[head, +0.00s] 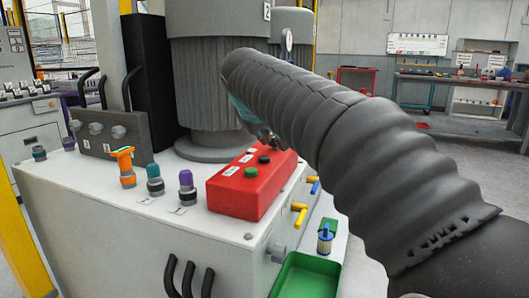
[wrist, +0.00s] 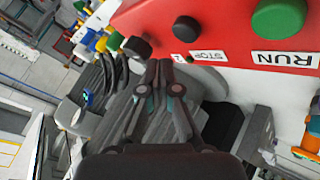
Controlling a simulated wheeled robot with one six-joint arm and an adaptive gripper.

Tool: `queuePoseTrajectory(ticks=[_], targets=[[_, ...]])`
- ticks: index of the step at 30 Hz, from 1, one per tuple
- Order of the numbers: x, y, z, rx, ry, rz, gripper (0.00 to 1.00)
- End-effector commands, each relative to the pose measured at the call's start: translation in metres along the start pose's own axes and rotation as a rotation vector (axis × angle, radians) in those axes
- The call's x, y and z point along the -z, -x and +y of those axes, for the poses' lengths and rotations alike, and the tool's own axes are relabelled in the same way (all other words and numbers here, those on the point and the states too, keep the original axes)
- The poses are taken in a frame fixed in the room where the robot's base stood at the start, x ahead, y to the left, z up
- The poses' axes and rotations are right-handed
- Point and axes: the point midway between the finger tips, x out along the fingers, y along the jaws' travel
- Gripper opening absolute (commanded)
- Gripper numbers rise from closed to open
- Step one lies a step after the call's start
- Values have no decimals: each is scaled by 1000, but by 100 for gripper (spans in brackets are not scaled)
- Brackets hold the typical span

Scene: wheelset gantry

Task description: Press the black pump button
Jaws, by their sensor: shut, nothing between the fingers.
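The red control box (head: 238,197) sits on the white cabinet top in the head view. It carries a green button (head: 251,171) and a small black button (head: 264,160). In the wrist view, the black button (wrist: 187,28) is beside a STOP label, and a larger green button (wrist: 278,18) is beside a RUN label. My gripper (wrist: 159,64) is shut and empty, its tips below and left of the black button in the picture. A dark round knob (wrist: 137,47) shows just left of the tips. In the head view my gripper (head: 268,138) is partly hidden by my arm, near the box's far end.
Purple (head: 186,188), teal (head: 155,180) and orange (head: 124,166) fittings stand left of the box. Yellow levers (head: 299,215) and a green tray (head: 306,276) are on the cabinet's right side. A large grey motor (head: 208,80) stands behind the box.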

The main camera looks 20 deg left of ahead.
Motion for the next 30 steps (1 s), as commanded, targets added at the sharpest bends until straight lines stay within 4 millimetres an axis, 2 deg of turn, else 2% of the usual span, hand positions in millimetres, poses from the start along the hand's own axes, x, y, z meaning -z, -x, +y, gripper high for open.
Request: queuePoseTrajectory(ticks=[1, 11, 30], targets=[[5, 6, 5, 0, 0, 0, 0], [16, 21, 16, 0, 0, -1, 0], [16, 22, 16, 0, 0, 0, 0]])
